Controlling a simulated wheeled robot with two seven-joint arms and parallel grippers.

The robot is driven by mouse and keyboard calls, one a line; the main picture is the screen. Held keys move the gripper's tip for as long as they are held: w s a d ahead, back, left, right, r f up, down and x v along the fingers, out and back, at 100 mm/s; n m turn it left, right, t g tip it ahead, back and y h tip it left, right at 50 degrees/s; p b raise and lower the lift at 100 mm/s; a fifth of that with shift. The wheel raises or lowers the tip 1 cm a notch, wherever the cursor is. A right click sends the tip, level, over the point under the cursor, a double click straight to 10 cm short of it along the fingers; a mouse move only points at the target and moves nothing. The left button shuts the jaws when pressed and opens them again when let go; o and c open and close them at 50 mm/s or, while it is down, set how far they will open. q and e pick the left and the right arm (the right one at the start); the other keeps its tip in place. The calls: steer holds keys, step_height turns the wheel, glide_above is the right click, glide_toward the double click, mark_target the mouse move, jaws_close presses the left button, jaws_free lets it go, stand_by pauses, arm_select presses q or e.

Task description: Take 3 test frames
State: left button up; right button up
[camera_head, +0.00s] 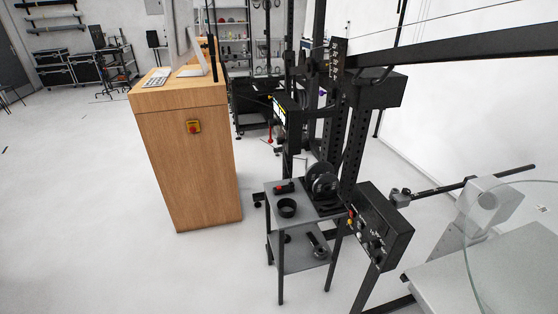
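Neither of my grippers shows in the head view. A black camera rig (345,140) with a long boom arm stands right of the middle. A small lit screen (280,110) with yellow on it is mounted on the rig's left side. A black control box (382,228) with knobs and small coloured buttons is fixed low on the rig's right. A computer monitor (184,35) and a keyboard (157,78) sit on a wooden cabinet (186,165). No test picture can be made out.
A small grey two-level cart (308,256) holds black round parts in front of the rig. A grey table (490,270) and a clear round disc (520,225) stand at the lower right. Black equipment cases (70,72) are at the back left. The left floor is clear.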

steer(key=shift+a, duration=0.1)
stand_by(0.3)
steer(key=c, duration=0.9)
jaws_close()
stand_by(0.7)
